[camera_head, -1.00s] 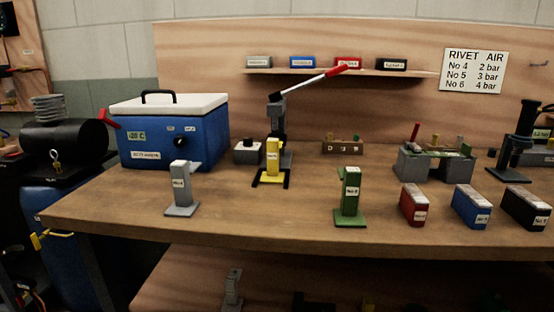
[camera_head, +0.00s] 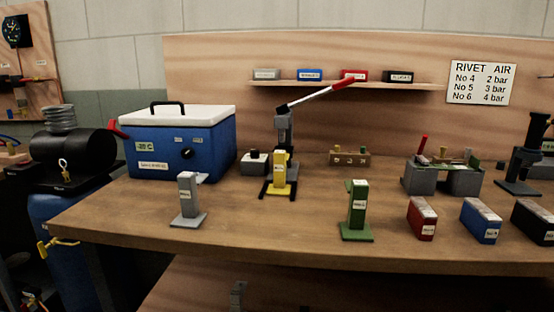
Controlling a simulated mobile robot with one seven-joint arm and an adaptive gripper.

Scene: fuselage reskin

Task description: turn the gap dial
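I cannot make out a thing clearly marked as the gap dial. A round black knob (camera_head: 187,154) is on the front of the blue cooler box (camera_head: 215,140), beside a small display. A small grey block with a dark top (camera_head: 254,162) stands on the bench, left of a lever press (camera_head: 283,130) with a red-ended handle. My gripper is not in view.
The wooden bench (camera_head: 120,219) carries grey (camera_head: 187,200), yellow (camera_head: 280,172) and green (camera_head: 357,210) stands. Red (camera_head: 422,218) and blue (camera_head: 481,219) boxes stand at the right. A compressor (camera_head: 72,150) is at the left.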

